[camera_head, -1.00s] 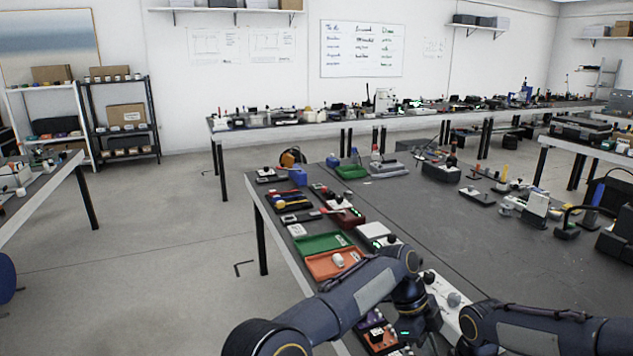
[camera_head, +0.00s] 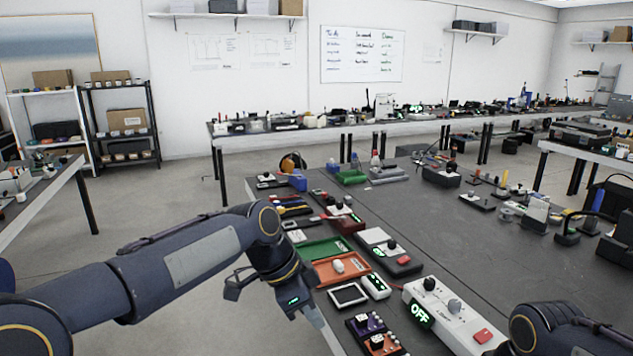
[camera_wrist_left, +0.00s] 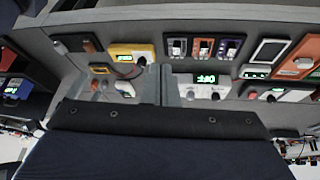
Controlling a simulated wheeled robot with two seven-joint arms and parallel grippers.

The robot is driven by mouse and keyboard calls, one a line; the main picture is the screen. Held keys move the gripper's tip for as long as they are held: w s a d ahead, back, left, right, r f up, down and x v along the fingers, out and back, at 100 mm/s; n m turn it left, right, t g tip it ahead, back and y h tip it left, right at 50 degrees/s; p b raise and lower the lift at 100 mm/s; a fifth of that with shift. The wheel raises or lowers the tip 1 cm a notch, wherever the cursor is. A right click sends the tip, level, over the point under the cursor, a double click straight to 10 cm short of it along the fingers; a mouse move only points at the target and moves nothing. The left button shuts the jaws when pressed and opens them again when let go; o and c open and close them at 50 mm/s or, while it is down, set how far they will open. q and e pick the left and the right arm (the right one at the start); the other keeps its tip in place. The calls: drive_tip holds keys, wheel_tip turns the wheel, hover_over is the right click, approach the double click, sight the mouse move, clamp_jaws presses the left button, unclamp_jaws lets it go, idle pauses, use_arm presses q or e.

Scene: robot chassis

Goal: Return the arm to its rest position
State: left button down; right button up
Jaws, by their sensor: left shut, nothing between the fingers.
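My left arm (camera_head: 190,255) comes in from the left in the head view, bent down at the wrist. My left gripper (camera_head: 315,318) hangs beside the table's near left edge, fingers down, shut and empty. In the left wrist view its closed fingers (camera_wrist_left: 161,85) show in front of the table items, touching none that I can see. Part of my right arm (camera_head: 565,330) shows at the lower right; its gripper is out of view.
A white box with a green OFF display (camera_head: 420,315), an orange tray (camera_head: 325,270), a green tray (camera_head: 310,250) and small devices (camera_head: 376,335) line the table's left edge. Open floor (camera_head: 150,220) lies left of the table.

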use_arm(q)
drive_tip(key=s+a+n+t, duration=0.3)
drive_tip(key=s+a+n, duration=0.6)
drive_tip(key=s+a, duration=0.55)
drive_tip(key=s+a+f+n+t+y, duration=0.1)
drive_tip(key=s+a+f+n, duration=0.4)
drive_tip(key=s, duration=0.5)
wheel_tip(320, 180, down, 2)
drive_tip(key=n+t, duration=0.1)
drive_tip(key=n, duration=0.2)
drive_tip(key=shift+s+a+f+y, duration=0.2)
drive_tip(key=shift+f+y, duration=0.05)
drive_tip(key=shift+y, duration=0.05)
use_arm(e)
drive_tip(key=s+a+m+t+y, duration=0.3)
drive_tip(key=s+a, duration=0.2)
drive_tip(key=s, duration=0.6)
drive_tip(key=shift+s+a+m+t, duration=0.3)
drive_tip(key=shift+a+m+t, duration=0.05)
drive_tip(key=shift+m+t, duration=0.05)
drive_tip(key=shift+r, duration=0.1)
